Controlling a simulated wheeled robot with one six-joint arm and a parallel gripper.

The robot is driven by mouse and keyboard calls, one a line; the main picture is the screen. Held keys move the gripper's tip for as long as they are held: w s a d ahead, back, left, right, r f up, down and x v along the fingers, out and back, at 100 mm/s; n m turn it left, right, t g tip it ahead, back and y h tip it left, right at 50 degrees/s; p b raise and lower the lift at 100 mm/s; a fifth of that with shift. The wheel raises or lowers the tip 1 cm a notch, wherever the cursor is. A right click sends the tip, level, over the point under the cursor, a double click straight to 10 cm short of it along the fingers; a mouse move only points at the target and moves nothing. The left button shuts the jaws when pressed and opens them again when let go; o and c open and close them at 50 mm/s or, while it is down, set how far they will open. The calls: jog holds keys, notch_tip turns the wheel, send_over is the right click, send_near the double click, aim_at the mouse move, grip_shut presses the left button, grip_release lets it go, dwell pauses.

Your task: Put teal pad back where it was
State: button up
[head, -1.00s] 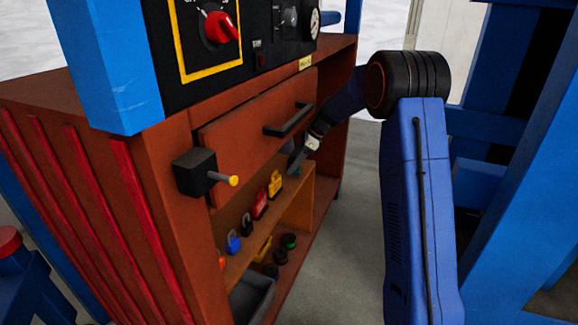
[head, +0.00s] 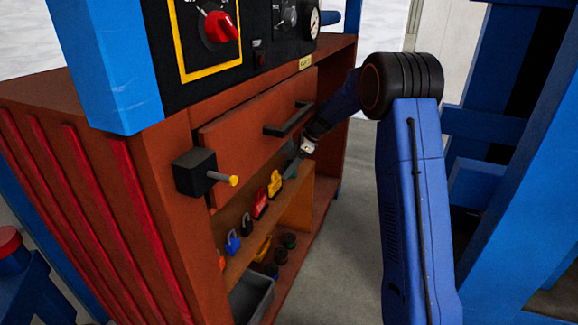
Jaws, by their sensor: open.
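A small teal patch (head: 290,173), likely the teal pad, shows at the far end of the row of padlocks on the shelf, beyond the yellow one. Most of it is hidden or too small to make out. My gripper (head: 295,163) is open, under the drawer handle and right at the teal patch. I cannot tell whether its fingers touch the patch or stand around it.
The shelf (head: 245,258) holds yellow (head: 275,183), red (head: 260,204), black (head: 246,222) and blue (head: 233,241) padlocks. The drawer (head: 235,140) with its black handle (head: 288,120) hangs just above. A grey bin (head: 252,300) stands below. Floor to the right is clear.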

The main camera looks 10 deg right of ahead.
jog(key=shift+d+r, duration=0.25)
jog(key=shift+r, duration=0.15)
jog(key=shift+s+d+r, duration=0.3)
jog(key=shift+d+r, duration=0.6)
jog(key=shift+d, duration=0.05)
jog(key=s+d, duration=0.3)
jog(key=d, duration=0.8)
jog(key=s+a+r+n+h, duration=0.15)
jog(key=s+r+n, duration=0.25)
jog(key=s, duration=0.5)
jog(key=s+a+r+n+h, duration=0.1)
jog(key=s+a+r+n, duration=0.3)
jog(key=s, duration=0.6)
jog(key=s+a+r+n+h, duration=0.1)
jog(key=s+a+r+n, duration=0.15)
jog(key=s+r, duration=0.45)
jog(key=s+f+n+t+h, duration=0.1)
jog(key=s+f+n, duration=0.1)
jog(key=s, duration=0.7)
jog(key=s+d+f+n+t+h, duration=0.1)
jog(key=s+f+n, duration=0.1)
jog(key=s+n, duration=0.3)
jog(key=s+f+n+h, duration=0.1)
jog(key=s+n, duration=0.2)
jog(key=s, duration=1)
jog(key=shift+d+f+n+t, duration=0.35)
jog(key=shift+f+t, duration=0.05)
jog(key=shift+c, duration=0.6)
